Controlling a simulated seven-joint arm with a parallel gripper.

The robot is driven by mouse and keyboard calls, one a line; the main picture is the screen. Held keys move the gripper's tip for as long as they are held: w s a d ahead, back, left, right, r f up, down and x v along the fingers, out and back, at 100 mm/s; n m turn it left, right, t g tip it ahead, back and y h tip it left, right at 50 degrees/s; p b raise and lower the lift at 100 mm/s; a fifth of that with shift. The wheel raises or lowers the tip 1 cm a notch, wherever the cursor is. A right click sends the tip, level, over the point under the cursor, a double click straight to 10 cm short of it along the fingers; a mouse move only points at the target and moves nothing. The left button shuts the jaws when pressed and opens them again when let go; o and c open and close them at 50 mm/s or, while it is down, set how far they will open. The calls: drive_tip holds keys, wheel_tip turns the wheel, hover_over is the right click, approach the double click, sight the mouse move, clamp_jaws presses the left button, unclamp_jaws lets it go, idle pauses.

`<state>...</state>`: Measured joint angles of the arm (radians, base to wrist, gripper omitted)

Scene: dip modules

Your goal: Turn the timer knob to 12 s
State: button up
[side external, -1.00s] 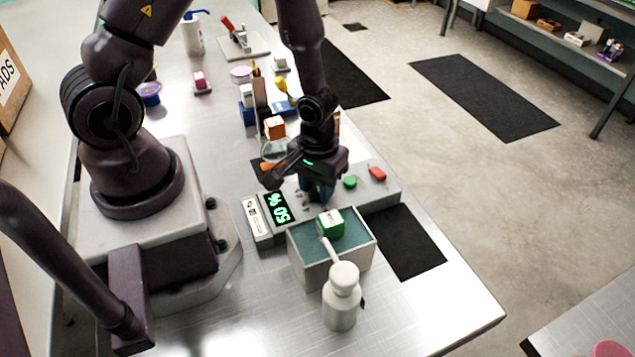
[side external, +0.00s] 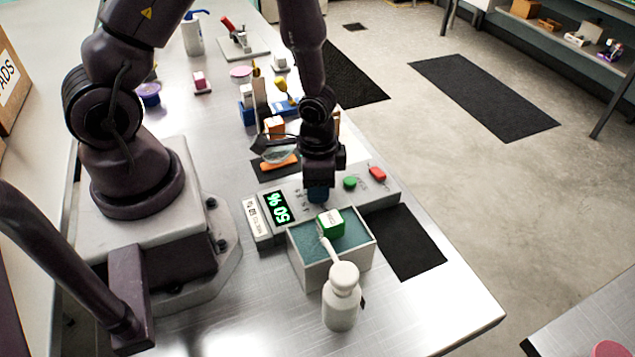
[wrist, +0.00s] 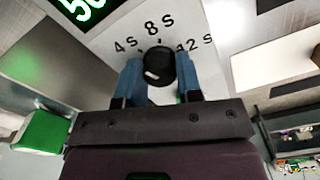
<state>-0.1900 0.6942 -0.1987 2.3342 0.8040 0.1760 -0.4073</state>
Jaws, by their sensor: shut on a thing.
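The black timer knob (wrist: 158,62) sits on the light panel of the control box (side external: 376,199), with the printed labels 4 s, 8 s (wrist: 159,26) and 12 s (wrist: 195,44) around it in the wrist view. A white mark shows on the knob, but I cannot tell which label it points to. My gripper (wrist: 160,78) is shut on the knob, with one blue finger on each side. In the side external view my gripper (side external: 318,194) is down at the panel and hides the knob.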

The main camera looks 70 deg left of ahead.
drive_tip(key=m, duration=0.6)
drive_tip(key=shift+m, duration=0.3)
drive_tip(key=m, duration=1)
drive_tip(key=shift+m, duration=0.4)
drive_tip(key=m, duration=0.5)
drive_tip(key=shift+m, duration=0.4)
drive_tip(key=o, duration=0.9)
drive_tip(key=shift+o, duration=0.2)
drive_tip(key=shift+r, duration=0.1)
wheel_tip(320, 180, up, 13)
